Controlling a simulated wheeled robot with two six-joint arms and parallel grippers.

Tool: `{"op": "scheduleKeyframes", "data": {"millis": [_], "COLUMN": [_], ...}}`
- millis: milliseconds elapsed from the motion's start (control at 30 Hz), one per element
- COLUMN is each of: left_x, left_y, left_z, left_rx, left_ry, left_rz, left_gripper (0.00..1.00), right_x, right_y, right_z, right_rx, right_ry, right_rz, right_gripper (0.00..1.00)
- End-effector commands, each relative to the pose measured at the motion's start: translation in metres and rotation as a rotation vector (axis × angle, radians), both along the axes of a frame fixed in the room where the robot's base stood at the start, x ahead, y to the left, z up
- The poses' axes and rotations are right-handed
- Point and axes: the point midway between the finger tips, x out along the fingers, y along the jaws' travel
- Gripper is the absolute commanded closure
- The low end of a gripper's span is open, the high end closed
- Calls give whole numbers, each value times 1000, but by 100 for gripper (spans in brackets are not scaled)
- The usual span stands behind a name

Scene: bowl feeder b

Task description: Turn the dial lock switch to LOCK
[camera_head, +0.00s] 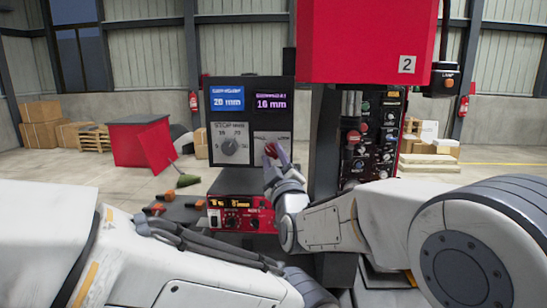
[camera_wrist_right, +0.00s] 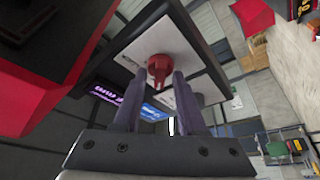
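The dial lock switch is a red knob (camera_head: 269,149) on a white plate, at the lower right of the black control panel (camera_head: 252,83). In the right wrist view the red knob (camera_wrist_right: 159,68) sits ahead of my right gripper (camera_wrist_right: 158,78). Its two dark fingers are spread, their tips near the knob's left and right sides. I cannot tell whether they touch it. In the head view my right gripper (camera_head: 272,158) covers part of the switch plate; the switch's labels are not readable. My left arm crosses the bottom of the head view, but its gripper is not seen.
A red control box (camera_head: 240,183) stands below the panel. A large red housing (camera_head: 365,40) overhangs at right, above a black button panel (camera_head: 376,135).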

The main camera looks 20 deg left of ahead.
Motion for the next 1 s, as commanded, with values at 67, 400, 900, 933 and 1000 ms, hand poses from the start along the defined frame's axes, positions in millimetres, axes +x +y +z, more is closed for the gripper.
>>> {"op": "scheduleKeyframes", "data": {"millis": [67, 400, 900, 933, 1000], "left_x": [0, 0, 0, 0, 0], "left_y": [0, 0, 0, 0, 0], "left_z": [0, -3, -60, -64, -73], "left_rx": [0, 0, 0, 0, 0], "left_ry": [0, 0, 0, 0, 0], "left_rz": [0, 0, 0, 0, 0], "left_gripper": [100, 100, 100, 100, 100], "right_x": [0, 0, -1, -2, -2], "right_y": [0, 0, 2, 3, 3], "right_z": [0, -1, -8, -7, -7], "right_rx": [-1, 7, 274, 301, 365], "right_ry": [1, 1, 74, 81, 99], "right_rz": [1, 0, 2, 3, 3], "right_gripper": [100, 100, 100, 100, 100]}}
